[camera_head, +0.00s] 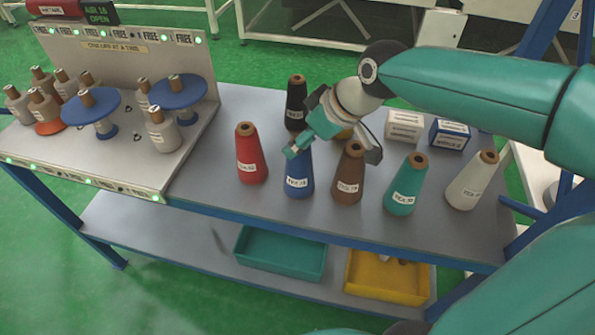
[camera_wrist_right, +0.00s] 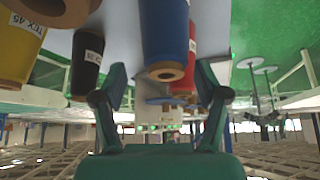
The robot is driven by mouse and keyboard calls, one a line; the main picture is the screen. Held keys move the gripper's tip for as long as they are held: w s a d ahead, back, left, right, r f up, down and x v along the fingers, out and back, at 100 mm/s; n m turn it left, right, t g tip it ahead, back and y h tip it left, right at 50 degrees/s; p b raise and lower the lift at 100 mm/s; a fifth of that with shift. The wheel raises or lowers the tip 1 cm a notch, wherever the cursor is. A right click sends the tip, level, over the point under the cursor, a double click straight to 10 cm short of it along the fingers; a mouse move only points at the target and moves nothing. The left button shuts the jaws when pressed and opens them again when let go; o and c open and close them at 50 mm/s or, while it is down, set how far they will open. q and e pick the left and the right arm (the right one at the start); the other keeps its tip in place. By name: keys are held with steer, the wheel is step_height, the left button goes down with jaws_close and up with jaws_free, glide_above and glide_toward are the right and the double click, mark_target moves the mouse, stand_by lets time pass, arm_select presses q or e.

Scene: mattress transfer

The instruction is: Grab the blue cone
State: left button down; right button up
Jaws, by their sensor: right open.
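The blue cone (camera_head: 299,180) stands upright on the grey table between a red cone (camera_head: 251,155) and a brown cone (camera_head: 348,177). My right gripper (camera_head: 302,130) is open, just above and beside the blue cone's top, which it partly hides. In the right wrist view, the blue cone (camera_wrist_right: 165,32) hangs from the top of the picture, its brown tip between the spread fingers (camera_wrist_right: 166,92) of the right gripper. I see no contact clearly. My left gripper is not in view.
A black cone (camera_head: 296,103) stands behind the blue one, and a yellow cone (camera_wrist_right: 18,48) is close by. Teal (camera_head: 405,188) and white (camera_head: 470,182) cones stand to the right. A rack (camera_head: 180,150) with spools is at left. Teal (camera_head: 280,258) and yellow (camera_head: 385,284) bins sit below.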

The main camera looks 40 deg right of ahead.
mark_target(299, 167)
steer(key=x, duration=0.4)
steer(key=shift+a+f, duration=0.2)
steer(key=shift+a, duration=0.1)
jaws_close()
